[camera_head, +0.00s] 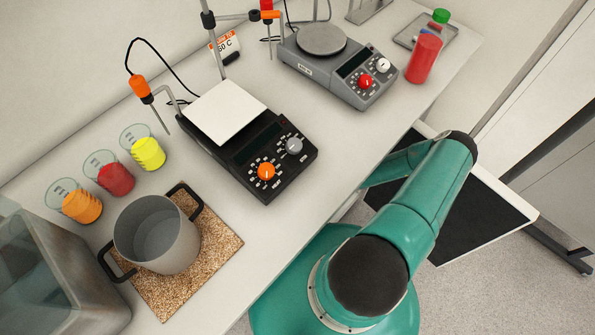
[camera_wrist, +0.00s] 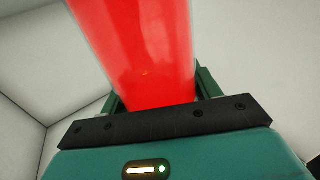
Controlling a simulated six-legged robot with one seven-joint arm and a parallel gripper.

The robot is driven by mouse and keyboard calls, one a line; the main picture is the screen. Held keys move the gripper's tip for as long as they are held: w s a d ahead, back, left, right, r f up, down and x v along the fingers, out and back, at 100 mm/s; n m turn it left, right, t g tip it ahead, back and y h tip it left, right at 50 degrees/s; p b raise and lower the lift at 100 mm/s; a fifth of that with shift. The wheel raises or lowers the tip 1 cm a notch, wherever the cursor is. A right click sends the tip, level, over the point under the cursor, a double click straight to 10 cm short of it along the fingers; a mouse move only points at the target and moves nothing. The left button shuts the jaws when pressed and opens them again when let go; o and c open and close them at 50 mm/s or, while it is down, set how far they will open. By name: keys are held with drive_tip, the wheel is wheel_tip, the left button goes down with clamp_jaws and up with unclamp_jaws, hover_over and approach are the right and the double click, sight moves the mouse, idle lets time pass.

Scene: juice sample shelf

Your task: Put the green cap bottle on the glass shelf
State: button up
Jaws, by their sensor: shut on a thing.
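In the head view, a bottle (camera_head: 424,58) with red contents and a green cap stands upright on the counter at the upper right, with no gripper near it. In the wrist view, my gripper (camera_wrist: 160,95) is shut on a red, smooth-sided container (camera_wrist: 140,45), with a finger on each side. Its top is out of view, so I cannot tell its cap or how it relates to the bottle in the head view. My gripper is hidden in the head view. I cannot make out a glass shelf in either view.
The counter holds a grey hot plate (camera_head: 316,68), a black hot plate (camera_head: 255,158), a small tray (camera_head: 405,38), a pot (camera_head: 150,240) on a cork mat (camera_head: 226,243) and beakers with orange, red and yellow contents. The counter's front edge borders my arm.

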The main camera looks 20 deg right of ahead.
drive_tip(key=shift+w+f, duration=0.2)
drive_tip(key=shift+f, duration=0.25)
drive_tip(key=shift+a, duration=0.1)
drive_tip(key=o, duration=1.4)
drive_tip(key=shift+f, duration=0.1)
drive_tip(key=v, duration=1.2)
